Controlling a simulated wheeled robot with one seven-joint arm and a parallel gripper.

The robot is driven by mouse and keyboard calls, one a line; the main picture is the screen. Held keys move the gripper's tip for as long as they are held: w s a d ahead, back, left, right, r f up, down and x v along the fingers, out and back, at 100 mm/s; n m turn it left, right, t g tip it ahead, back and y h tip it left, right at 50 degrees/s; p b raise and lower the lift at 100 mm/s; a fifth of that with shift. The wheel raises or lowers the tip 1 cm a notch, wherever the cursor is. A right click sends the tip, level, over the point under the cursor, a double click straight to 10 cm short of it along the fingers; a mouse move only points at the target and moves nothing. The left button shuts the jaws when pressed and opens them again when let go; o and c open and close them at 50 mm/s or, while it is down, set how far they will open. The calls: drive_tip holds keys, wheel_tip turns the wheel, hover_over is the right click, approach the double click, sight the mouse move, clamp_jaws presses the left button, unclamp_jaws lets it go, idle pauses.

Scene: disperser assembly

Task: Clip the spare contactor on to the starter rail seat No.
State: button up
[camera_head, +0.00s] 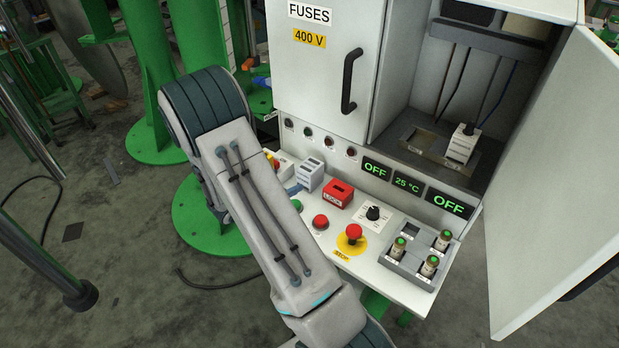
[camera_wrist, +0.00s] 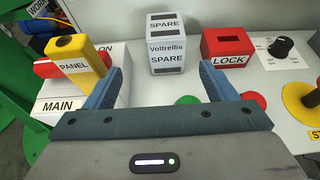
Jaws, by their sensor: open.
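The spare contactor (camera_head: 310,174) is a grey-white block marked SPARE, standing upright on the panel ledge left of the red LOCK box. In the wrist view the spare contactor (camera_wrist: 165,45) stands just beyond my gripper (camera_wrist: 161,68), between the lines of its two blue fingers. The fingers are open and empty, with no visible contact. In the head view my arm hides most of the gripper. The open cabinet on the right holds the starter rail (camera_head: 428,142), with a bare seat on the left and a white module (camera_head: 461,143) on the right.
The red LOCK box (camera_head: 338,194), red stop button (camera_head: 354,233) and black knob (camera_head: 374,214) stand right of the contactor. A yellow PANEL handle (camera_wrist: 80,60) rises at left. The cabinet door (camera_head: 555,190) stands open; the FUSES door (camera_head: 325,60) is shut.

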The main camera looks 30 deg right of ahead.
sight(301, 174)
drive_tip(key=x, duration=0.7)
drive_tip(key=shift+d, duration=0.15)
drive_tip(key=x, duration=0.3)
drive_tip(key=p+x, duration=0.1)
drive_tip(key=shift+s+d+f, duration=0.2)
drive_tip(key=shift+s+d, duration=0.1)
drive_tip(key=shift+d, duration=0.15)
drive_tip(key=shift+w+d+f, duration=0.15)
drive_tip(key=shift+w+d, duration=0.05)
drive_tip(key=shift+d, duration=0.15)
drive_tip(key=c, duration=1.3)
